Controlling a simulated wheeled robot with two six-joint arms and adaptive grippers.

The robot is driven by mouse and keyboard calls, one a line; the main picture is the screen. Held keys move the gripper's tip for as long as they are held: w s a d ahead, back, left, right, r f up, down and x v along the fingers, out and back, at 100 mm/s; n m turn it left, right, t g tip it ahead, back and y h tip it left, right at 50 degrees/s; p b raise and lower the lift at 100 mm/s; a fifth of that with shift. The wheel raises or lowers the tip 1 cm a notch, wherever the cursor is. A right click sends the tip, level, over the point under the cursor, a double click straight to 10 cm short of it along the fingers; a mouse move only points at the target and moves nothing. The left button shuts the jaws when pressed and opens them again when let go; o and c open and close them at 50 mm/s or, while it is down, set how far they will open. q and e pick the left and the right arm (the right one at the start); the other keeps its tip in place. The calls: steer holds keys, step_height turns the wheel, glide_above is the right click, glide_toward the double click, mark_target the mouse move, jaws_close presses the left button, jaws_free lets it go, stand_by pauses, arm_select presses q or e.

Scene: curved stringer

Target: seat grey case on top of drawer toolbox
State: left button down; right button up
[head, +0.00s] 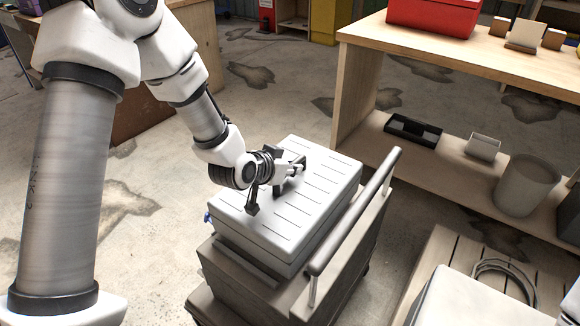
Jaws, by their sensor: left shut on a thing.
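The grey case (318,189) is a flat, pale box with ribbed slots on its lid, and a small blue part shows at its left corner. It is over the top of the drawer toolbox (243,286), a darker brown-grey cart with a push bar (352,212) along its right side. The case looks roughly lined up with the toolbox; I cannot tell if it rests fully on it. My left gripper (277,186) is over the lid, shut on the case, and its fingers hide the part they grip. My right gripper is out of view.
A wooden shelf unit (440,62) at right carries a red box (434,14) on top, and a black tray (412,130) and a grey bin (526,186) below. A slatted wooden crate (446,256) with a coiled cable (505,270) stands at lower right. Floor left of the toolbox is clear.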

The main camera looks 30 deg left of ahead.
arm_select(q)
steer(key=shift+r+p, duration=0.1)
steer(key=shift+p, duration=0.2)
stand_by(0.5)
steer(key=shift+f+b, duration=0.9)
steer(key=shift+f, duration=0.4)
steer(key=c, duration=1)
jaws_free()
steer(key=shift+f, duration=0.1)
steer(key=v, duration=0.7)
steer(key=shift+s+r, duration=0.2)
steer(key=shift+s, duration=0.1)
steer(key=shift+f, duration=0.1)
